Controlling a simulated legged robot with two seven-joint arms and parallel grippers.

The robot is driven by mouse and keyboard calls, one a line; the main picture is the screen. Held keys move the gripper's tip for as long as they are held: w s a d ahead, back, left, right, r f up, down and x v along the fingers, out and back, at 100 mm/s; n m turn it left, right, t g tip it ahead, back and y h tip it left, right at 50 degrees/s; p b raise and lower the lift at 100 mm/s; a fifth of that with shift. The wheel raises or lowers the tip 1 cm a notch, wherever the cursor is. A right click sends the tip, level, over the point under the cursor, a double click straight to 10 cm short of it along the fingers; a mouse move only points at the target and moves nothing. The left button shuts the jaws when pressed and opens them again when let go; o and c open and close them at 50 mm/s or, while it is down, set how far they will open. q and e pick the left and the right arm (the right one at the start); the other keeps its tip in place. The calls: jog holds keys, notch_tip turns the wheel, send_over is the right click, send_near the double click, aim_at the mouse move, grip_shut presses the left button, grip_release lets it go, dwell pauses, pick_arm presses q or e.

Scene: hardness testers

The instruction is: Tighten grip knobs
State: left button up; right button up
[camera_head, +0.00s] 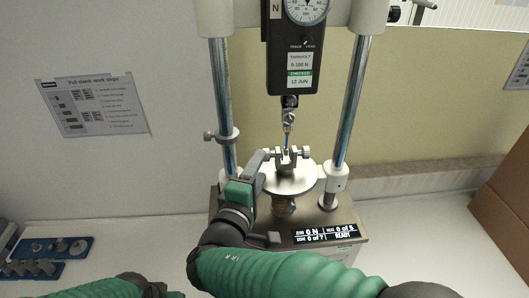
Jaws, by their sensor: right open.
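The grip (287,166) is a small metal clamp on the round plate (291,183) of the test stand. It has a right knob (306,153) and a left knob (267,154) on its sides. A thin blue piece (287,142) runs up from the grip toward the hook under the force gauge (293,60). My right gripper (264,162) is open, with its fingertips close beside the left knob. I cannot tell whether they touch it. My left arm shows only at the bottom left edge, and its gripper is out of view.
Two steel columns (352,105) flank the grip, and the left one carries a collar with a small knob (209,136). The base has a lit display (325,232). Blue trays (52,248) with metal parts lie at left. A cardboard box (510,200) stands at right.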

aim_at(267, 159)
jog(key=shift+w+r+p, duration=0.1)
jog(key=shift+w+p, duration=0.25)
jog(key=shift+w, duration=1.15)
jog(key=shift+w+d, duration=0.1)
jog(key=shift+d, duration=0.15)
jog(key=shift+d+f, duration=0.2)
jog(key=shift+d, duration=0.55)
jog(key=shift+c, duration=3.4)
pick_arm(q)
jog(key=shift+v, duration=0.75)
pick_arm(e)
jog(key=shift+a, duration=0.3)
grip_shut()
